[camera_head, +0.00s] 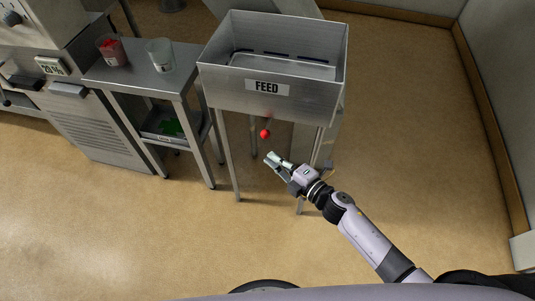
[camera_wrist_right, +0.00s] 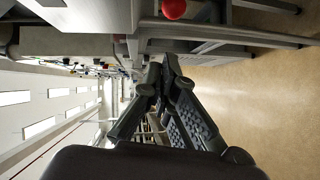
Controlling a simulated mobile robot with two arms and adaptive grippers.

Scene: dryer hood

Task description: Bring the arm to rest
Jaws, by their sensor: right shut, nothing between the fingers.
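My right gripper (camera_head: 271,158) is in front of the metal feed hopper (camera_head: 222,87), below its front wall and short of its legs in the head view. Its fingers are shut with nothing between them; the closed fingertips also show in the right wrist view (camera_wrist_right: 162,75). My right arm reaches in from the lower right. A red ball-shaped knob (camera_head: 265,134) is just beyond the fingertips, apart from them. It also shows at the top of the right wrist view (camera_wrist_right: 174,8). My left gripper is not in view.
A metal side table (camera_head: 135,77) left of the hopper holds a container with red contents (camera_head: 111,50) and a clear container (camera_head: 160,55). A machine with a display (camera_head: 50,66) stands at the far left. The floor (camera_head: 430,150) to the right is clear.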

